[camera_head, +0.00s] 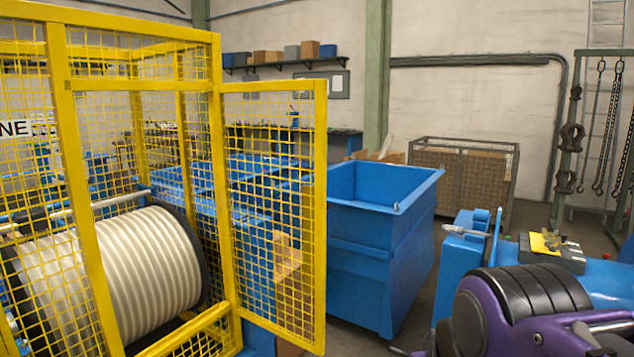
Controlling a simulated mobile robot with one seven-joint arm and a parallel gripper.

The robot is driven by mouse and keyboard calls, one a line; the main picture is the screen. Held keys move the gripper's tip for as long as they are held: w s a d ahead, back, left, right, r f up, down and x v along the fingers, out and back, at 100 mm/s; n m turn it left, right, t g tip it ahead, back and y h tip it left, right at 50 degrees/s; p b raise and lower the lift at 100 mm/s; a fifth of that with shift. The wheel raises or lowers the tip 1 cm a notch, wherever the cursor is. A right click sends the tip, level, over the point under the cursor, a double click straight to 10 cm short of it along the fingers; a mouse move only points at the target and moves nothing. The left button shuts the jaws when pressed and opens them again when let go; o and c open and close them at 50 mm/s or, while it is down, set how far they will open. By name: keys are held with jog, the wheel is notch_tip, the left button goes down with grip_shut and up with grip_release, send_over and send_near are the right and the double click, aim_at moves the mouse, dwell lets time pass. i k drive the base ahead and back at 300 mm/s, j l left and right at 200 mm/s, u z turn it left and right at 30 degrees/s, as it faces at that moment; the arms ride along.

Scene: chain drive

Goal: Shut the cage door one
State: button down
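The cage door (322,200) is a yellow-framed mesh panel. It stands open, swung out to the right from the yellow post (219,180) of the cage. The yellow mesh cage (140,26) fills the left of the view and surrounds a large pale ribbed drum (135,265) with dark end flanges. The opening beside the door shows the drum's right end. No "one" label is readable on the door. My gripper is not in view. A purple and black part at the lower right looks like my own arm, and nothing of it touches the door.
A blue bin (385,235) stands just right of the door, with a narrow gap. A mesh-sided crate (463,175) is behind it. Blue machinery (600,283) lies at the right, near a rack with hanging chains (598,125). Grey floor shows between bin and machinery.

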aim_at(315, 251)
jog(key=i+j+z, duration=0.3)
jog(key=z, duration=0.15)
jog(key=i+j+z, duration=0.25)
jog(key=j+z, duration=0.2)
jog(key=i+j+z, duration=0.15)
jog(key=j+z, duration=0.3)
